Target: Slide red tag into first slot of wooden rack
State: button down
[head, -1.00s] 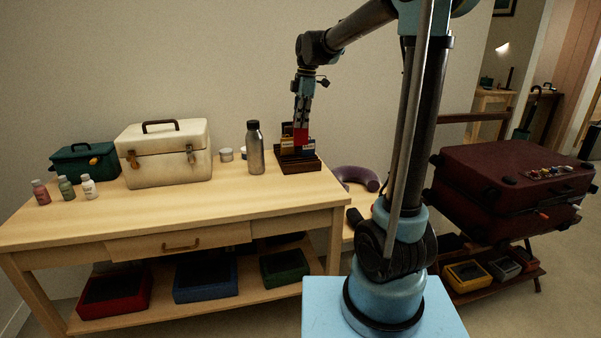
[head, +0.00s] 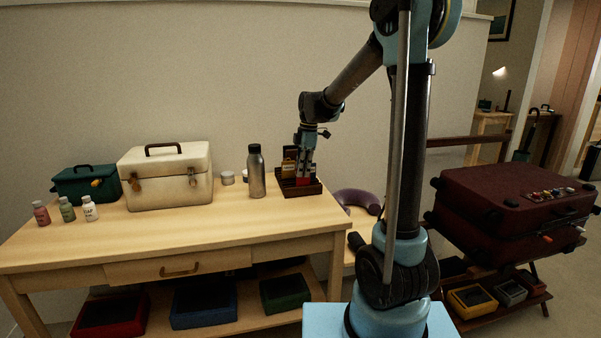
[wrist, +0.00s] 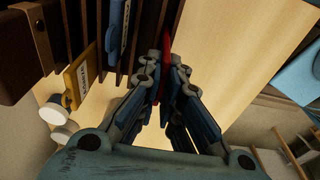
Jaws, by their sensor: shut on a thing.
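The wooden rack (head: 302,192) is dark brown and stands at the right end of the workbench, with upright slats that also show in the wrist view (wrist: 77,22). My gripper (head: 304,174) points down over the rack's right part and is shut on the red tag (head: 305,181). In the wrist view the red tag (wrist: 167,45) is a thin edge between my fingertips (wrist: 163,68), close beside the slats. A yellow tag (wrist: 78,80) and a blue tag (wrist: 115,32) stand in other slots. I cannot tell whether the red tag's lower edge is inside a slot.
A steel bottle (head: 256,172) stands just left of the rack, with white jars (head: 228,178) beyond it. A cream toolbox (head: 168,178), a green box (head: 86,184) and small bottles (head: 67,210) are farther left. The front of the bench (head: 200,230) is clear.

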jog(key=shift+f, duration=0.1)
jog(key=c, duration=1.8)
grip_release()
notch_tip(320, 180, up, 12)
jog(key=d+f, duration=0.1)
jog(key=s+d+m, duration=0.5)
jog(key=s+d, duration=0.3)
jog(key=s+d+f+m+t, duration=0.1)
jog(key=s+d+f+m, duration=0.3)
jog(key=s, duration=0.4)
jog(key=s+d+f+m+h, duration=0.1)
jog(key=s+d+f+m, duration=0.2)
jog(key=s+f+m, duration=0.3)
jog(key=s+d+f+m+t, duration=0.1)
jog(key=s+d+f+m, duration=0.3)
jog(key=s+f, duration=0.5)
jog(key=shift+s+d+f+m+t, duration=0.2)
jog(key=shift+s+d+m+t, duration=0.15)
jog(key=shift+m, duration=0.65)
